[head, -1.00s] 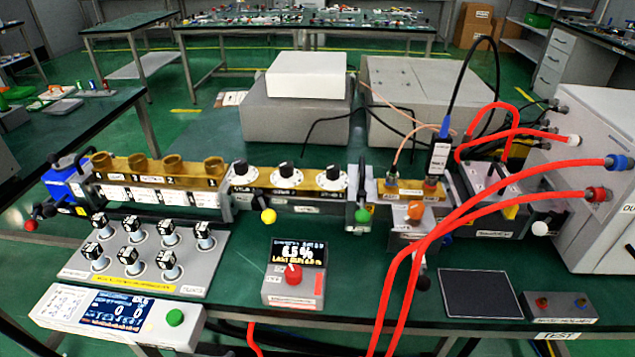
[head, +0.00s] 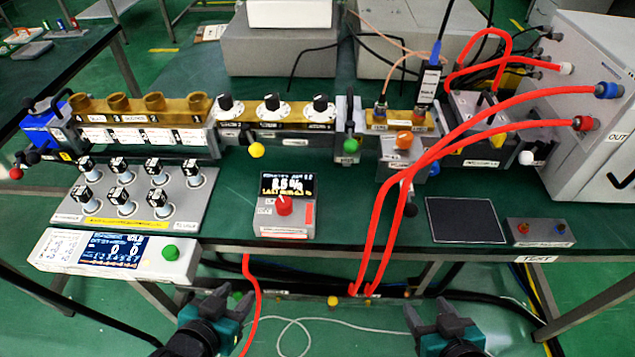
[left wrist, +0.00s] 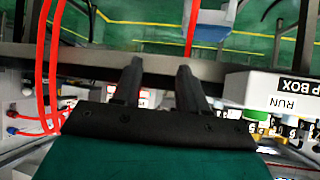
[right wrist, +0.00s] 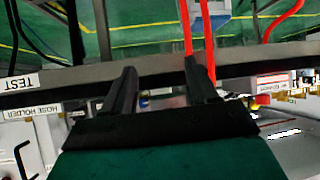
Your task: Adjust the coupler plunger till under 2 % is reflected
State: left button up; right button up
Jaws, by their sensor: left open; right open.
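A brass waveguide line (head: 250,125) runs along the bench with three black-knobbed dials (head: 270,103) on it. Which part is the coupler plunger I cannot tell; ball-ended handles along the line are yellow (head: 256,150), green (head: 350,146), red (head: 16,173) and white (head: 526,158). A small meter (head: 285,205) with a red knob shows a percent figure, too blurred to read surely. My left gripper (head: 212,303) is open and empty, low in front of the bench edge. My right gripper (head: 434,314) is open and empty, also below the front edge, further right.
Red hoses (head: 398,195) loop over the bench and hang past its front edge. A grey cabinet (head: 585,110) stands at right.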

jog(key=n+t+y+b, duration=0.2)
jog(key=t+b, duration=0.5)
jog(key=b, duration=0.7)
send_near(408, 201)
jog(key=x, duration=0.8)
jog(key=shift+w+f, duration=0.15)
jog(key=shift+f, duration=0.15)
pick_arm(q)
jog(key=w+d+f+h, duration=0.1)
jog(key=w+d+f, duration=0.1)
jog(key=f, duration=0.8)
jog(key=shift+d, duration=0.5)
pick_arm(e)
jog(key=shift+x, duration=0.85)
jog(key=shift+a, duration=0.1)
jog(key=shift+c, duration=0.3)
pick_arm(q)
jog(key=shift+a, duration=0.15)
pick_arm(e)
grip_shut()
